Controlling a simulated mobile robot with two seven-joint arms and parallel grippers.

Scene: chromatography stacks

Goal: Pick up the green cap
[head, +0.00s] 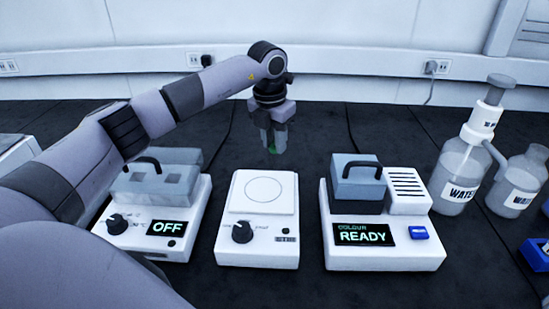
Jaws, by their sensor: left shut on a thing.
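The green cap (272,149) shows as a small patch of green between the fingertips of my left gripper (274,143). The gripper points down and is shut on the cap, with the fingers hiding most of it. It is over the dark bench, behind the white round-plate device (257,222). I cannot tell whether the cap touches the bench. My right gripper is not in view.
A device marked OFF (185,247) stands at left, partly behind my arm. A device marked READY (424,255) stands at right. Water bottles (458,175) stand farther right, with blue items at the right edge. Dark bench (318,132) lies clear around the gripper.

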